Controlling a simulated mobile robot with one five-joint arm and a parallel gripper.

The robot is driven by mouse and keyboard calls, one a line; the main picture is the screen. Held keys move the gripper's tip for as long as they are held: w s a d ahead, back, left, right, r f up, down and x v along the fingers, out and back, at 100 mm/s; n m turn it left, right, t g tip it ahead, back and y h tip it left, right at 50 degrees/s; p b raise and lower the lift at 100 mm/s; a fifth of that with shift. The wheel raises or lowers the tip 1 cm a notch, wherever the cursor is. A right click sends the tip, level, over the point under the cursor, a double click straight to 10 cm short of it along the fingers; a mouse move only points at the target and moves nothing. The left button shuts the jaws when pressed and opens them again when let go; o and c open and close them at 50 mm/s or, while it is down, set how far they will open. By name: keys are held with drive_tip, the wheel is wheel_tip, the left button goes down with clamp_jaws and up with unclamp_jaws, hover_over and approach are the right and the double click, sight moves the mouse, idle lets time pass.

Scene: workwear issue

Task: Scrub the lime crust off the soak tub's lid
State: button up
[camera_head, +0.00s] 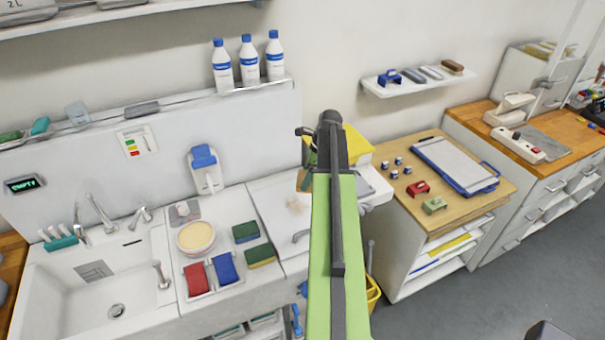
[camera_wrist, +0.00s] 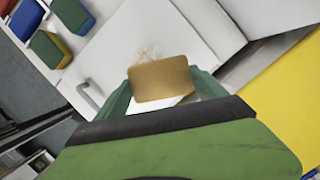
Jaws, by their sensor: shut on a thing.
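The soak tub's lid (camera_head: 270,214) is a flat white panel with a grey handle (camera_wrist: 88,97), right of the sink worktop. A brownish lime crust (camera_head: 297,204) marks its surface; it also shows in the wrist view (camera_wrist: 148,52), just beyond my gripper. My gripper (camera_wrist: 162,90) is shut on a tan scrubbing pad (camera_wrist: 158,78), one green finger on each side. The pad appears over the lid's right part, near the crust. I cannot tell whether it touches the lid. In the head view my arm hides most of the gripper and the lid's right side.
Left of the lid are a red sponge (camera_head: 198,278), a blue sponge (camera_head: 225,268), two green-topped sponges (camera_head: 246,232) and a round tub (camera_head: 196,237). A sink (camera_head: 100,290) lies further left. A wooden-topped cabinet (camera_head: 455,215) stands right. Bottles (camera_head: 248,62) stand above.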

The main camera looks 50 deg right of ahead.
drive_tip(key=shift+f+b, duration=2.65)
drive_tip(key=shift+f, duration=0.25)
drive_tip(key=shift+f+b, duration=1.05)
drive_tip(key=shift+a+r, duration=0.1)
